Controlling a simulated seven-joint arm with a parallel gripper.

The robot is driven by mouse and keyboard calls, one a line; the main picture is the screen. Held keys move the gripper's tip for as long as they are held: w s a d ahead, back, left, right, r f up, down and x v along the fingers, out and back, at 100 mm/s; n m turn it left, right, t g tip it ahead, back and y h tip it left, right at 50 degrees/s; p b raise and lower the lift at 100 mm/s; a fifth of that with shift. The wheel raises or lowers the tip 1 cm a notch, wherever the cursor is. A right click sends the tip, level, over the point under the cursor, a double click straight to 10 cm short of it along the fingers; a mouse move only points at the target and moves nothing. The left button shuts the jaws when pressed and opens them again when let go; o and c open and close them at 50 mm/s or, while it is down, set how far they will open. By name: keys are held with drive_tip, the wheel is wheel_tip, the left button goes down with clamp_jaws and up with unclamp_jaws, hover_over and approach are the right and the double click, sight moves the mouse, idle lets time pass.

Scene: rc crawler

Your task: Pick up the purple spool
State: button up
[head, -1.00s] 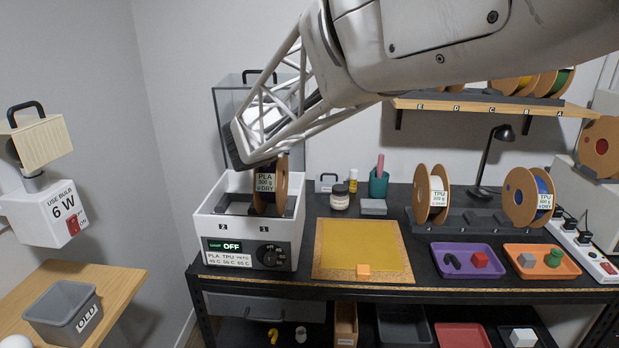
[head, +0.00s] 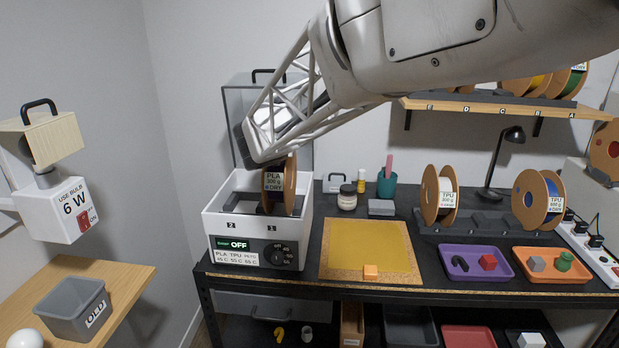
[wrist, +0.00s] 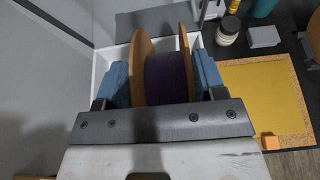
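The purple spool (head: 277,187), with brown flanges and a PLA 300 g label, stands upright at bay 1 of the white dryer box (head: 225,221). My gripper (wrist: 165,80) is directly above it, with its blue finger pads against the outer sides of the two flanges. The purple winding (wrist: 167,77) shows between the flanges in the wrist view. In the head view my arm hides the fingers and the spool's top. I cannot tell whether the spool's lower edge rests in the bay or hangs just above it.
The dryer's clear lid (head: 238,110) stands up behind the box. A yellow mat (head: 368,248) with an orange cube lies to the right, beside a jar (head: 347,198) and a teal cup (head: 387,184). Two more spools stand on a rack (head: 485,222) farther right.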

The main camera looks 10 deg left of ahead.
drive_tip(key=c, duration=1)
drive_tip(key=shift+r, duration=0.1)
drive_tip(key=shift+r, duration=4.95)
